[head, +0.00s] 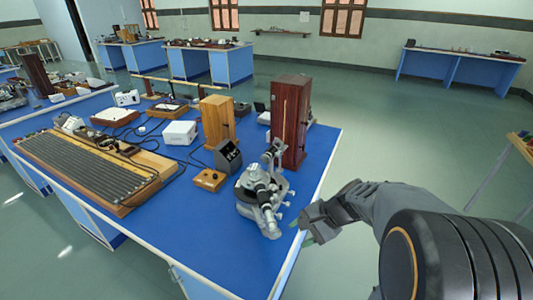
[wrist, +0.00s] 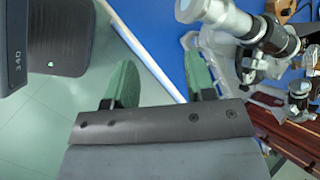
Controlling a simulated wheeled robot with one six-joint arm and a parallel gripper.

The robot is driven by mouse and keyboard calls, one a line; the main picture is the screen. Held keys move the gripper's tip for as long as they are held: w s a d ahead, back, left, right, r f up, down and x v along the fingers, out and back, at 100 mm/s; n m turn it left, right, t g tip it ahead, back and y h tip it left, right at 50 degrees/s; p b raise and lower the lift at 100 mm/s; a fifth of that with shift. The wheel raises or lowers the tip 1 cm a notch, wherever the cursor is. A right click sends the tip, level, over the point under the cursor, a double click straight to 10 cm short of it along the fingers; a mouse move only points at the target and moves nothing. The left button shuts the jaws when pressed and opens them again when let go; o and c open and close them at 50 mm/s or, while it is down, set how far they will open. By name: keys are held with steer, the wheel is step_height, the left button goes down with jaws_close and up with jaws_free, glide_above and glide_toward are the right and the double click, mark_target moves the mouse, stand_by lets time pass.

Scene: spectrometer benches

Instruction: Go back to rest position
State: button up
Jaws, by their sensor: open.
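My gripper (head: 312,236) is at the right edge of the blue bench (head: 205,245), close to the spectrometer (head: 262,190). In the wrist view my gripper (wrist: 162,85) has its two green fingers apart, with nothing between them but the bench's pale edge and the floor. The grey and black spectrometer stands upright on the bench corner; it also shows in the wrist view (wrist: 232,25), just beyond the right finger. I cannot tell whether that finger touches it.
A tall dark red wooden cabinet (head: 291,120) stands behind the spectrometer. A lighter wooden box (head: 217,120), a white box (head: 180,133) and a long ribbed board (head: 85,165) are further left. The floor (head: 400,130) right of the bench is open.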

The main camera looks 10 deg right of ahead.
steer(key=s+r+n+t+h, duration=0.1)
steer(key=s+r+n+h, duration=0.4)
steer(key=n, duration=0.6)
steer(key=shift+s+a+n+h, duration=0.35)
steer(key=shift+s+h, duration=0.25)
steer(key=shift+h, duration=0.6)
